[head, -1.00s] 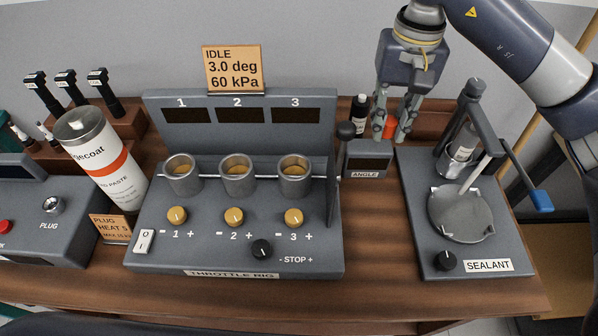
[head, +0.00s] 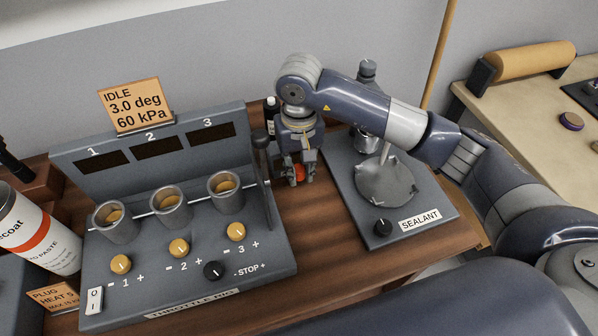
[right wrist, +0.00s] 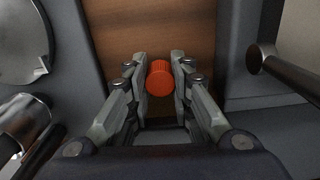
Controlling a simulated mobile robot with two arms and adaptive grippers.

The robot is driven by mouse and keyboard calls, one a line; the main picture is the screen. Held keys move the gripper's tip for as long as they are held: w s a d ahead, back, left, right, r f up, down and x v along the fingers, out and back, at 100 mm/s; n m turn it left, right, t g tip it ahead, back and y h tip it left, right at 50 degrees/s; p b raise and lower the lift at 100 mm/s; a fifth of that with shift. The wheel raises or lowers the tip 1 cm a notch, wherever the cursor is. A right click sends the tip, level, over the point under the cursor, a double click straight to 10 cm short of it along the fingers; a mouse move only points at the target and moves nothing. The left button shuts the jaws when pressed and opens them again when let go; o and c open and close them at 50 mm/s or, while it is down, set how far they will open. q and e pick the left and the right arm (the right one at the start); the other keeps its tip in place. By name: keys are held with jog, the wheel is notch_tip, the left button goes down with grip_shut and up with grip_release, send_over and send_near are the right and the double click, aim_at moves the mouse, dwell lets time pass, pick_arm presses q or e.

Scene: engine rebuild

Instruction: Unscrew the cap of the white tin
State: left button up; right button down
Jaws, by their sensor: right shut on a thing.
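The white tin (head: 38,240) with an orange band stands left of the throttle rig in the head view, cut by the left edge. My right gripper (head: 299,172) is between the throttle rig and the sealant stand. It is shut on a ribbed orange cap (right wrist: 159,78), which sits between both fingertips in the right wrist view, with brown wood behind it. I cannot tell whether the cap touches the bench. My left gripper is not in view.
The throttle rig (head: 190,265) with its three cups is left of the gripper. The sealant stand (head: 350,205) is close on the right. A small dark bottle (head: 270,108) is behind. A strip of bare wood (head: 318,240) lies in front of the gripper.

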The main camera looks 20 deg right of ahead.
aim_at(299, 184)
notch_tip(299, 184, down, 3)
jog(key=shift+p, duration=0.3)
jog(key=shift+f, duration=0.2)
jog(key=c, duration=1.4)
grip_release()
jog(key=shift+r, duration=0.15)
